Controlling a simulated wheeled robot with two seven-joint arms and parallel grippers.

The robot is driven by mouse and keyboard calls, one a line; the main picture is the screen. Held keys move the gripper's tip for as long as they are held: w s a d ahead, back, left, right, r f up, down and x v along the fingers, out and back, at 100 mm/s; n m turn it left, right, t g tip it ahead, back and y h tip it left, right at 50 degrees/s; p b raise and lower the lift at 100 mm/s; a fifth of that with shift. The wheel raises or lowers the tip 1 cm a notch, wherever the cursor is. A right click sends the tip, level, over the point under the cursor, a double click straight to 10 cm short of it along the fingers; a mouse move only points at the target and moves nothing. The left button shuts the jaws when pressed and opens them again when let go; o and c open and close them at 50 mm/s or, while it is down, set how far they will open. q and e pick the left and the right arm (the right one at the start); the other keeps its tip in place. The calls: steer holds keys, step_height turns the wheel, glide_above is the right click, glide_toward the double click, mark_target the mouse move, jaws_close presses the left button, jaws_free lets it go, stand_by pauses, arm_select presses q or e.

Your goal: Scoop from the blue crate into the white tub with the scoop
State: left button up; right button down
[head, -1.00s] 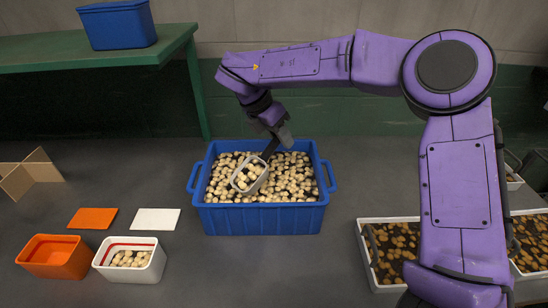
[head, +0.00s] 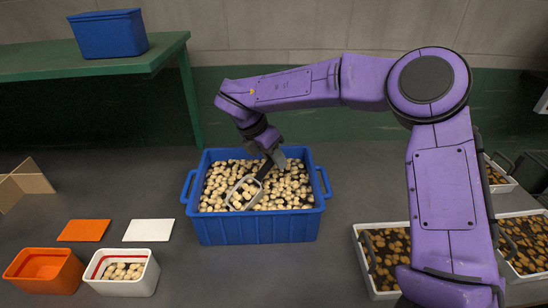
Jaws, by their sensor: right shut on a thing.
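The blue crate (head: 259,229) stands mid-table, filled with many small pale round pieces. My right gripper (head: 274,158) is above the crate's back part, shut on the dark handle of the scoop (head: 244,193). The scoop's pale bowl lies at the surface of the pieces in the crate's left half, with some pieces in it. The white tub (head: 122,286) stands at the front left and holds a layer of the same pale pieces; a red line runs around its inside. My left gripper is not in view.
An orange tub (head: 44,286) stands left of the white tub. An orange card (head: 84,231) and a white card (head: 148,231) lie behind them. White trays of brown pieces (head: 364,285) stand at right. A green bench (head: 60,63) with a blue bin (head: 108,34) is behind.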

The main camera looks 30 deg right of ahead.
step_height(320, 180, up, 2)
steer(key=shift+d+p, duration=0.1)
steer(key=shift+p, duration=0.6)
steer(key=y+p, duration=0.1)
steer(key=d+r+y+p, duration=0.1)
steer(key=r+y+p, duration=0.1)
steer(key=p, duration=0.1)
steer(key=shift+w+d+r+g, duration=0.2)
steer(key=shift+w+d+g, duration=0.1)
steer(key=shift+d, duration=0.1)
steer(key=shift+w+d+r+y+p, duration=0.1)
steer(key=shift+d+r+y+p, duration=0.6)
steer(key=shift+p, duration=0.5)
steer(key=shift+a+f, duration=0.15)
steer(key=shift+a, duration=0.05)
